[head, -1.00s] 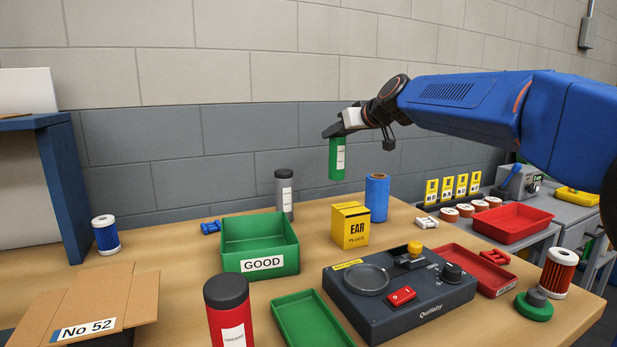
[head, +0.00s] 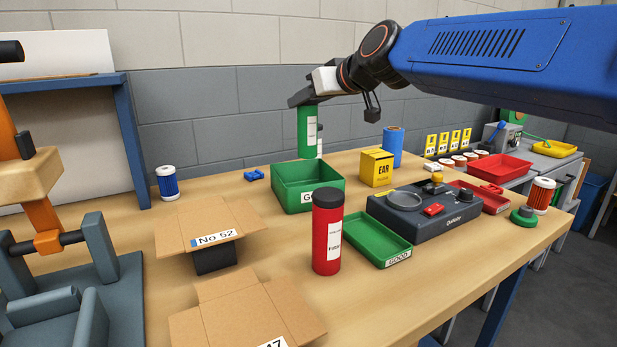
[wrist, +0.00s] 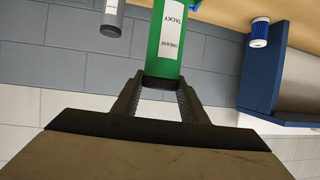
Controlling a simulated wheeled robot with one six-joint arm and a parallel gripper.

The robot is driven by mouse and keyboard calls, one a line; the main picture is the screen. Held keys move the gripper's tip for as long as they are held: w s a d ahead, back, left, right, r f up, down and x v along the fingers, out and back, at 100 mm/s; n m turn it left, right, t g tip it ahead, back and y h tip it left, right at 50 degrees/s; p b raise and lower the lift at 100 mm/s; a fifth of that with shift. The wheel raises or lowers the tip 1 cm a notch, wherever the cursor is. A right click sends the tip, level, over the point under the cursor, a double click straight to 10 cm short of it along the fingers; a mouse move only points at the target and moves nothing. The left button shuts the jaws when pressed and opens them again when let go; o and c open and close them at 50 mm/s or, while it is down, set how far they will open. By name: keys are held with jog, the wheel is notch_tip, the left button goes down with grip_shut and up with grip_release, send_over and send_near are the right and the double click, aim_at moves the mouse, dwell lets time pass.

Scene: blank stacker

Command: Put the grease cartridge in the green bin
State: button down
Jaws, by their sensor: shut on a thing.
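My gripper (head: 306,97) is shut on the top end of a green grease cartridge (head: 308,133), which hangs upright. In the wrist view the cartridge (wrist: 168,45) sits between the two fingers (wrist: 160,90), its label reading TACKY GREASE. In the head view the cartridge's lower end shows just above the bin's back rim. A red grease cartridge (head: 327,240) with a dark cap stands upright in front of the bin. A grey cartridge (wrist: 112,18) is mostly hidden behind the held one in the head view.
A yellow ear plug box (head: 377,168) and a blue roll (head: 393,146) stand right of the bin. A dark scale-like device (head: 440,225) and a shallow green tray (head: 366,240) are in front. Open cartons (head: 210,232) and a blue filter (head: 167,182) are left.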

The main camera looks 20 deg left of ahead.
aim_at(310, 141)
jog(key=shift+s+a, duration=0.1)
jog(key=shift+s, duration=0.4)
jog(key=shift+f, duration=5.1)
jog(key=c, duration=1.1)
grip_release()
